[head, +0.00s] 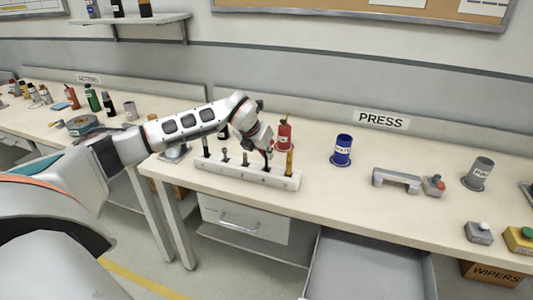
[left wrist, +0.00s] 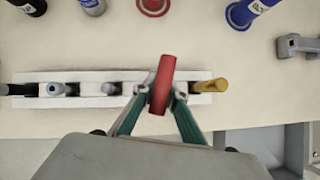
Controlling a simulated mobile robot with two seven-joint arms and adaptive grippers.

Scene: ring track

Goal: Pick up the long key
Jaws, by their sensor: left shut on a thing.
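A white rack (head: 225,175) with several upright tools stands on the bench, and it spans the left wrist view (left wrist: 70,76). My left gripper (head: 267,148) is over the rack's right part, just left of a yellow-handled tool (head: 289,163). In the left wrist view my left gripper (left wrist: 160,95) is shut on a red-handled tool (left wrist: 162,80), probably the long key. The handle is slightly tilted and stands between the two fingers. Its lower end is hidden, so I cannot tell whether it is still in the rack. My right gripper is not in view.
Behind the rack stand a red bottle (head: 284,136) and a blue can (head: 342,151). A grey bracket (head: 396,180) and a grey can (head: 478,172) stand farther right. An open drawer (head: 368,265) juts out below the bench. The bench front between the rack and bracket is clear.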

